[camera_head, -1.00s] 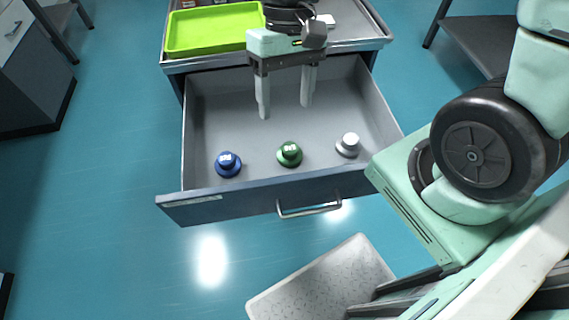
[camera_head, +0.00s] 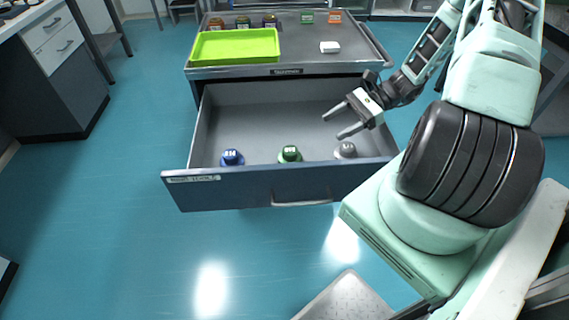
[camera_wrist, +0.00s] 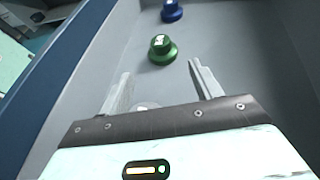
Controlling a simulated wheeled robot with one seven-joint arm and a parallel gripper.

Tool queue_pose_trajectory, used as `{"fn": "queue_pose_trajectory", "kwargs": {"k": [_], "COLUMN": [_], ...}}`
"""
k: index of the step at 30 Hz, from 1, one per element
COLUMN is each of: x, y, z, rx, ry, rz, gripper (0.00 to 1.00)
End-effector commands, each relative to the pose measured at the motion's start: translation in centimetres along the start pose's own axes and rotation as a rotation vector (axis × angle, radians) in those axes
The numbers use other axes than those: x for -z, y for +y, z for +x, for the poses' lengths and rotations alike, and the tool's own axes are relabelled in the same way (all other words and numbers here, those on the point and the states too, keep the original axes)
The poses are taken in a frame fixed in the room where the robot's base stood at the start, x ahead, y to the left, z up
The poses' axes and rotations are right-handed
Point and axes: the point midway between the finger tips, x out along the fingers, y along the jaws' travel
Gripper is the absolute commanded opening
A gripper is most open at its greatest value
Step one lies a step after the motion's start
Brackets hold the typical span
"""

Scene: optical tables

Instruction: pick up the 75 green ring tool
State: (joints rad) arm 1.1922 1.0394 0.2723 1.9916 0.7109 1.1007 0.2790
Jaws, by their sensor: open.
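The green ring tool (camera_head: 289,154) stands in the open drawer near its front wall, between the blue tool (camera_head: 231,158) and the grey tool (camera_head: 345,150). Its top label is too small to read surely. My gripper (camera_head: 332,127) is open and empty over the right part of the drawer, its fingers pointing left. In the wrist view the green ring tool (camera_wrist: 161,50) lies beyond the gap between the fingertips (camera_wrist: 159,70), apart from them. The blue tool (camera_wrist: 172,11) is farther off. The grey tool (camera_wrist: 146,106) is mostly hidden behind the gripper body.
The drawer front (camera_head: 270,186) and side walls enclose the tools. Above the drawer, the cart top holds a green tray (camera_head: 236,46), a small white item (camera_head: 330,47) and several small containers. The back of the drawer floor is clear.

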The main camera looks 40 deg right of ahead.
Motion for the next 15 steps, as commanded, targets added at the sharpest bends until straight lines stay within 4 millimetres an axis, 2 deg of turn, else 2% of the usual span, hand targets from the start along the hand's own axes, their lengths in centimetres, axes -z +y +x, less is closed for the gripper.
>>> {"fn": "queue_pose_trajectory", "kwargs": {"k": [5, 15], "x": [0.1, 0.0], "y": [0.1, 0.0], "z": [2.0, 9.1], "rx": [0.006, 0.004], "ry": [-0.008, -0.008], "rz": [0.009, 0.008], "gripper": [0.64, 0.64]}}
